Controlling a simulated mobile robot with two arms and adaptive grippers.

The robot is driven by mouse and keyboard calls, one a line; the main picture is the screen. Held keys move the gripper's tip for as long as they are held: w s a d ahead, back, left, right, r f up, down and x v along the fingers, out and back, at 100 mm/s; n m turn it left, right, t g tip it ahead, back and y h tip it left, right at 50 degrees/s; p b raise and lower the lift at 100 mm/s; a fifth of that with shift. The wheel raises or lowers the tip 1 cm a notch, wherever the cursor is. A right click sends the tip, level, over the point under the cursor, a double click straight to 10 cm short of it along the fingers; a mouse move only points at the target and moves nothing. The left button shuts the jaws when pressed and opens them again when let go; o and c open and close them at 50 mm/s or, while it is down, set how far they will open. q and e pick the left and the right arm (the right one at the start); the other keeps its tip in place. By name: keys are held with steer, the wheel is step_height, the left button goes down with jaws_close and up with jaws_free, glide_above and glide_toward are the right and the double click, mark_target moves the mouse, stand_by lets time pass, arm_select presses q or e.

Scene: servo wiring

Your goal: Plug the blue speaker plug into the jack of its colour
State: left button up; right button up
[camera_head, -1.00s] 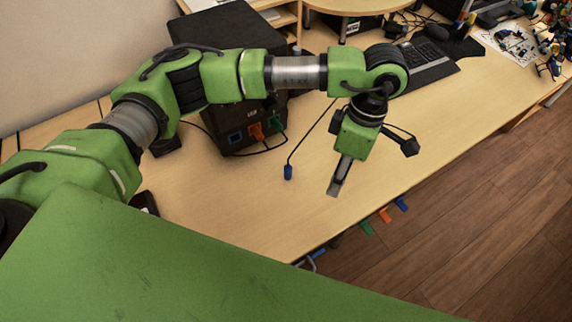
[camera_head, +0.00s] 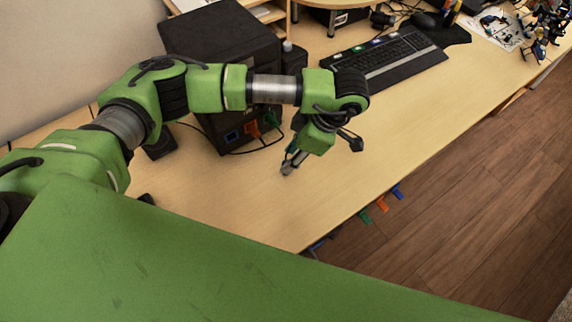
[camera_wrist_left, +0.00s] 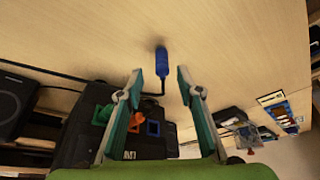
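The blue plug (camera_wrist_left: 162,62) lies on the desk in the left wrist view, with its dark cable running toward the black box. My left gripper (camera_wrist_left: 160,73) is open, with one finger to each side of the plug's line; the plug is not gripped. In the head view my left gripper (camera_head: 289,165) hangs low over the desk and hides the plug. The blue jack (camera_head: 231,136) is on the black speaker box's face and looks empty; it also shows in the left wrist view (camera_wrist_left: 153,128). My right gripper is not in view.
Orange (camera_head: 252,130) and green (camera_head: 269,119) plugs with cables sit beside the blue jack on the black box (camera_head: 222,45). A keyboard (camera_head: 385,60) lies at the back. Coloured tabs (camera_head: 381,204) stick out at the desk's front edge. The desk's middle is clear.

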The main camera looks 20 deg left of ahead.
arm_select(q)
steer(key=x, duration=0.3)
steer(key=shift+s+f+p, duration=0.2)
steer(key=shift+f+p, duration=0.05)
steer(key=shift+p, duration=0.15)
steer(key=shift+a+f, duration=0.1)
steer(key=shift+f, duration=0.05)
steer(key=c, duration=0.9)
jaws_close()
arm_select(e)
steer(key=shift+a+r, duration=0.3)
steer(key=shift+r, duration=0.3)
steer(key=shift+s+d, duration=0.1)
